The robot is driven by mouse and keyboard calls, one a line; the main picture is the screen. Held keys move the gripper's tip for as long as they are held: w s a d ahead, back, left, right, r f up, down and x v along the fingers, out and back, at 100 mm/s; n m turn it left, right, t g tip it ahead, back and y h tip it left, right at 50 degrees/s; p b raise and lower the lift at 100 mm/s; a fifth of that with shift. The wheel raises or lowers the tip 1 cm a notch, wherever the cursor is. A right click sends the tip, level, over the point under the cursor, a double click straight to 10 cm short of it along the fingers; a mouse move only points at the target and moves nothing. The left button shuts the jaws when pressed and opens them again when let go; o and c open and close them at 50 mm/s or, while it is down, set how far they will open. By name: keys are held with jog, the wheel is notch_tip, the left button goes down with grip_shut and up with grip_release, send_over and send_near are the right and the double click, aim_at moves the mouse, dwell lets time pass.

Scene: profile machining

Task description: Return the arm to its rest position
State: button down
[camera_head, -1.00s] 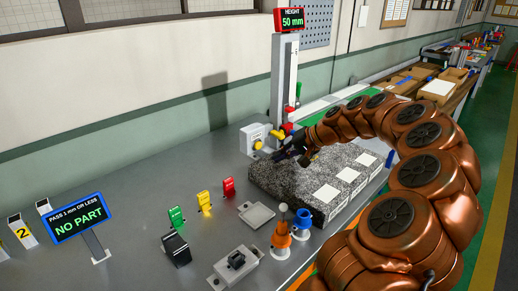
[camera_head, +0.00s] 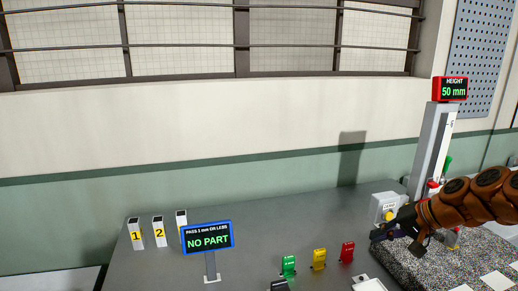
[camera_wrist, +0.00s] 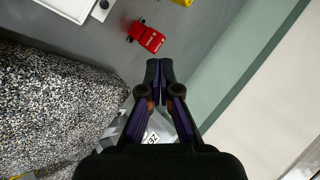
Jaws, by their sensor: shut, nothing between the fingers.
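My gripper (camera_head: 397,232) is at the right of the head view, at the end of my copper-coloured arm. It is in front of the height gauge and over the back left corner of the speckled granite block (camera_head: 425,270). In the wrist view my gripper (camera_wrist: 160,66) has its two dark fingertips together with nothing between them. The white zero box (camera_head: 386,205) is partly behind my gripper in the head view, and it shows partly under the fingers in the wrist view (camera_wrist: 157,130).
The height gauge column (camera_head: 433,145) stands behind my arm, its display (camera_head: 450,88) reading 50 mm. Green (camera_head: 289,266), yellow (camera_head: 319,259) and red (camera_head: 347,251) blocks stand left of the granite. A NO PART sign (camera_head: 207,241) and numbered posts (camera_head: 159,231) stand further left.

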jog(key=s+a+n+g+h, duration=0.2)
jog(key=s+a+n+g, duration=0.3)
jog(key=s+a, duration=0.95)
jog(key=s+f+g+h, duration=0.1)
jog(key=s+f+h, duration=0.1)
jog(key=s, duration=0.7)
jog(key=s+f+g+h, duration=0.1)
jog(key=s+f, duration=0.3)
jog(key=s, duration=0.6)
jog(key=shift+d+f+n+g+h+p, duration=0.3)
jog(key=shift+d+h+p, duration=0.1)
jog(key=shift+h, duration=0.4)
